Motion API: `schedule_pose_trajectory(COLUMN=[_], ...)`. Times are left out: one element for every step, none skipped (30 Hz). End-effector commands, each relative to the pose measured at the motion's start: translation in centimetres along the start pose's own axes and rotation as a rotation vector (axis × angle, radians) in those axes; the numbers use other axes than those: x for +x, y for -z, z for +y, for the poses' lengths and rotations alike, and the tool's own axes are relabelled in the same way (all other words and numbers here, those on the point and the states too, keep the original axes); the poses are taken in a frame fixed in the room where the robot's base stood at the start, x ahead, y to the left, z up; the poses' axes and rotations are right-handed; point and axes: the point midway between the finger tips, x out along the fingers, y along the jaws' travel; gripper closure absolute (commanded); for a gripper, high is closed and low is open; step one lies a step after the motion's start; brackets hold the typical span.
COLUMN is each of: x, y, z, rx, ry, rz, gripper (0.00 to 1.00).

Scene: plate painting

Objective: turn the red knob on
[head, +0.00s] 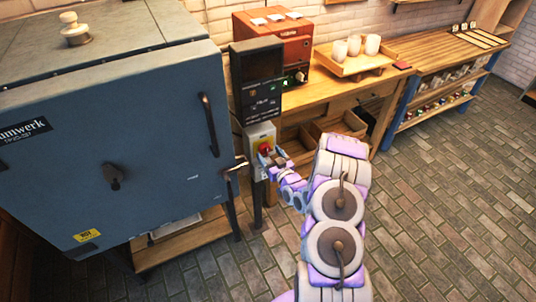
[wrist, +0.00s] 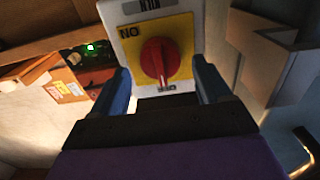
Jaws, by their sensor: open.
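The red knob (wrist: 160,58) sits on a yellow plate (wrist: 180,30) on a light switch box in the wrist view. Its raised grip runs roughly up and down in that picture. The label letters appear upside down there. In the head view the red knob (head: 265,148) is on the box below a dark control panel (head: 257,85), beside the blue kiln (head: 110,130). My gripper (wrist: 160,88) is open, with one finger on each side of the knob's lower part in the picture and gaps on both sides. In the head view my gripper (head: 272,160) is right at the box.
The kiln's metal handle (head: 236,168) juts out just left of the switch box. A wooden bench (head: 335,95) with a red-brown machine (head: 272,35) and a tray of cups (head: 352,64) stands behind. The brick floor at the right is clear.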

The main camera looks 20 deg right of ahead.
Motion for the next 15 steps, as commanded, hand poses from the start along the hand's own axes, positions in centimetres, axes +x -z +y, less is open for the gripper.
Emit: schedule_pose_trajectory(x=[0.6,0.9,1.1,1.3,1.4,1.6,1.7,1.7,1.8,1.8,1.8,1.8,1.8,1.8,1.8], y=[-0.1,-0.1,-0.1,-0.1,-0.1,-0.1,-0.1,-0.1,-0.1,-0.1,-0.1,-0.1,0.0,0.0,0.0], z=[-0.1,-0.1,-0.1,-0.1,-0.1,-0.1,-0.1,0.0,0.0,0.0,0.0,0.0,0.0,0.0,0.0], rx=[-0.001,-0.001,-0.001,0.0,0.0,0.001,0.001,0.002,0.002,0.002,0.002,0.002,0.002,0.002,0.002], ry=[0.002,0.003,0.003,0.003,0.002,0.001,0.0,0.0,0.0,0.0,0.0,0.0,0.0,0.0,0.0], rz=[0.002,0.001,0.0,-0.001,-0.002,-0.003,-0.003,-0.003,-0.003,-0.003,-0.003,-0.003,-0.003,-0.003,-0.003], gripper=[0.23,0.23,0.23,0.23,0.23,0.23,0.23,0.23,0.23,0.23,0.23,0.23,0.23,0.23,0.23])
